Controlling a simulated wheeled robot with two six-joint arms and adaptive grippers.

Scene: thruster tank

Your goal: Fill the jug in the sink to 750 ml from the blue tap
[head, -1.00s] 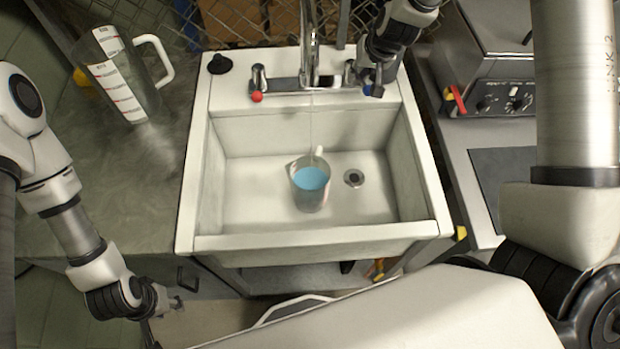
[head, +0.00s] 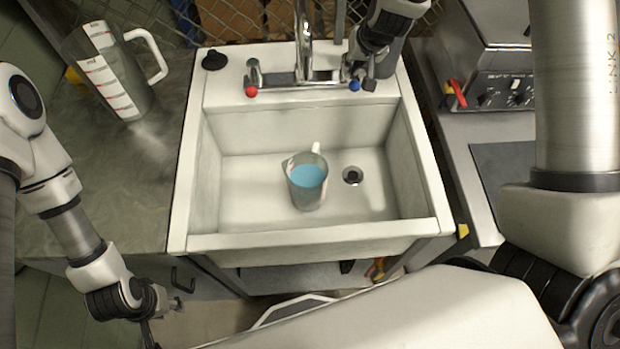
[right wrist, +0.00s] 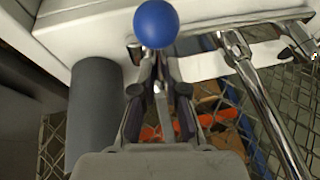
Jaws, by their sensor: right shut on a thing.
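The jug (head: 306,187) stands upright in the white sink (head: 235,208), below the spout, with blue liquid (head: 308,175) in it. I cannot read its level against the marks. In the head view no stream shows between spout and jug. My right gripper (head: 362,84) is at the blue tap (head: 354,86), behind the sink's right side. In the right wrist view the blue knob (right wrist: 156,23) sits just beyond the fingertips, and the gripper (right wrist: 160,85) is shut on the tap's lever. My left gripper (head: 178,303) is off to the left, below the counter's front edge; its finger gap is unclear.
A larger marked jug (head: 112,70) stands on the left counter. The red tap (head: 251,90) and a black stopper (head: 214,60) are on the sink's back ledge. The drain (head: 352,176) lies right of the jug. A metal appliance (head: 495,70) stands at right.

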